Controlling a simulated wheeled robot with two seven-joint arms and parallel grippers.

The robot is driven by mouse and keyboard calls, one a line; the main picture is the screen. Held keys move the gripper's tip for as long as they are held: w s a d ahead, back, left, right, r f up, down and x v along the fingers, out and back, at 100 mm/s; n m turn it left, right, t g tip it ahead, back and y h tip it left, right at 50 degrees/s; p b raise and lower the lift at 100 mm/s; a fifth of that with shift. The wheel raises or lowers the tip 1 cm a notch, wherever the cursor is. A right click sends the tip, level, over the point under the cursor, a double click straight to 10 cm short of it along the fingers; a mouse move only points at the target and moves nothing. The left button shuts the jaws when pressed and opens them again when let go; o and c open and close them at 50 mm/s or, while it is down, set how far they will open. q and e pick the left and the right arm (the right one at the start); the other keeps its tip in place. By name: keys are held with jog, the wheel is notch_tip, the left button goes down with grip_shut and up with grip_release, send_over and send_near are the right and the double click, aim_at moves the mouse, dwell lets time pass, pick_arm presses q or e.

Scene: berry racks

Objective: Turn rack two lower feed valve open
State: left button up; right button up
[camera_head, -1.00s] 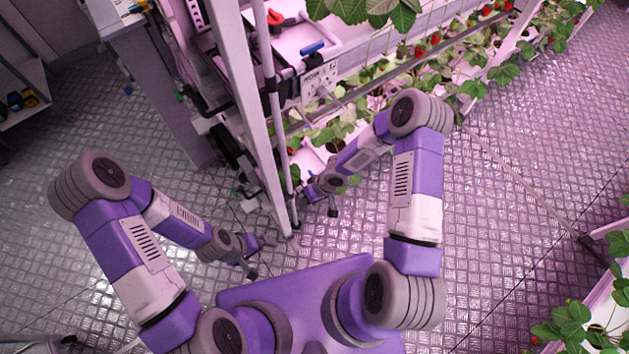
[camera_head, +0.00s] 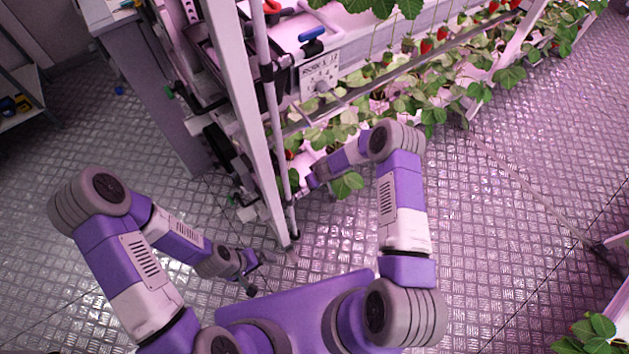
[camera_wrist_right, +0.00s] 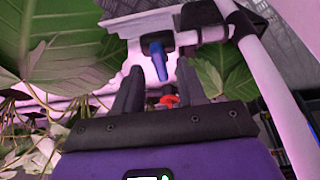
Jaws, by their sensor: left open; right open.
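In the right wrist view a blue valve handle (camera_wrist_right: 158,62) shows between the fingers of my right gripper (camera_wrist_right: 159,70), which are open; I cannot tell whether they touch it. A red handle (camera_wrist_right: 169,100) shows lower between the fingers. In the head view a blue handle (camera_head: 313,33) and a red handle (camera_head: 271,7) sit on the upper part of the rack; I cannot tell whether they are the same ones. There my right gripper is largely hidden low at the rack by leaves. My left gripper (camera_head: 252,273) is open and empty above the floor, left of the rack post.
The white rack post (camera_head: 255,120) and a thin pipe (camera_head: 272,110) stand beside my right gripper. Strawberry leaves (camera_head: 347,184) hang close to my right forearm. A labelled plate (camera_head: 320,75) is on the rack.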

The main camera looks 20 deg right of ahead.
jog(key=shift+w+f, duration=0.2)
jog(key=shift+f, duration=0.25)
jog(key=shift+c, duration=0.3)
grip_shut()
